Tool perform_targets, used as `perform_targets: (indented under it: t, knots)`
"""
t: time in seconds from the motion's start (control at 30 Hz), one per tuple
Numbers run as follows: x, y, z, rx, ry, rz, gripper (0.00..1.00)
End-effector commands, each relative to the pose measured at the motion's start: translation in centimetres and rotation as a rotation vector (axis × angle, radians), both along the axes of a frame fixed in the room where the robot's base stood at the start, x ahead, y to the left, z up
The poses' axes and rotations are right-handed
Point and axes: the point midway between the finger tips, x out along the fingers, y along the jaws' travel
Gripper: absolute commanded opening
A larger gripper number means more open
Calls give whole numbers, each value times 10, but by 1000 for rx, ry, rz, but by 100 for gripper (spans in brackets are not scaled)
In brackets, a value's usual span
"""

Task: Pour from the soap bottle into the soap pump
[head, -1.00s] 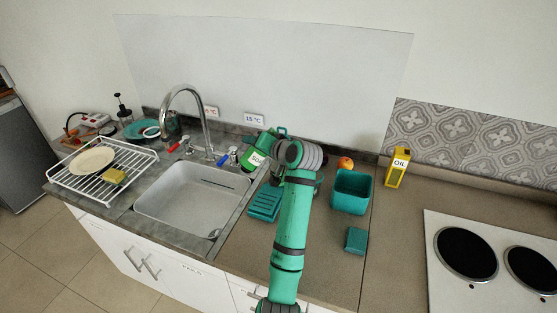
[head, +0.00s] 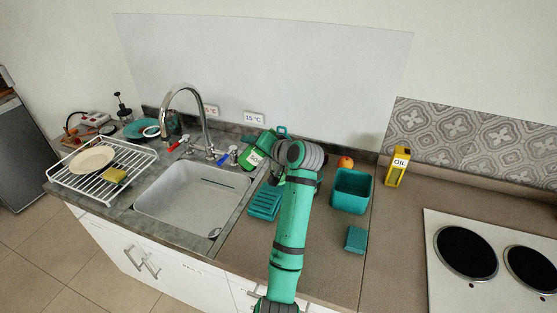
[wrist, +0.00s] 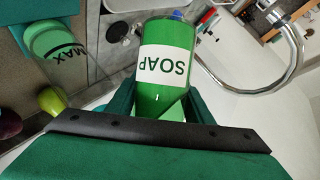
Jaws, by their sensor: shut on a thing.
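The green soap bottle with a white SOAP label (head: 252,157) is tilted over the counter just right of the sink in the head view. In the wrist view the bottle (wrist: 165,65) fills the space between my fingers. My gripper (wrist: 158,105) is shut on it; in the head view my arm hides most of the gripper. A clear container marked MAX, with green in it (wrist: 52,40), stands left of the bottle in the wrist view, apart from it. It appears to be the soap pump; I cannot make it out behind my arm in the head view.
The sink (head: 188,200) and curved tap (head: 205,115) lie to the left. A teal bin (head: 350,192), a teal sponge-like block (head: 356,240), a fruit (head: 346,162) and an oil can (head: 397,168) are to the right. A slatted teal tray (head: 265,203) lies near my arm.

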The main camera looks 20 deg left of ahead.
Motion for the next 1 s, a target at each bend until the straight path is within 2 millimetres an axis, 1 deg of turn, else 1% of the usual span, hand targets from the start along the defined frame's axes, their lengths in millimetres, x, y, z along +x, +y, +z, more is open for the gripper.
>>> perform_targets:
  t: [1.0]
  knots:
    - [-2, 2, -2, 59, 60, 0, 15]
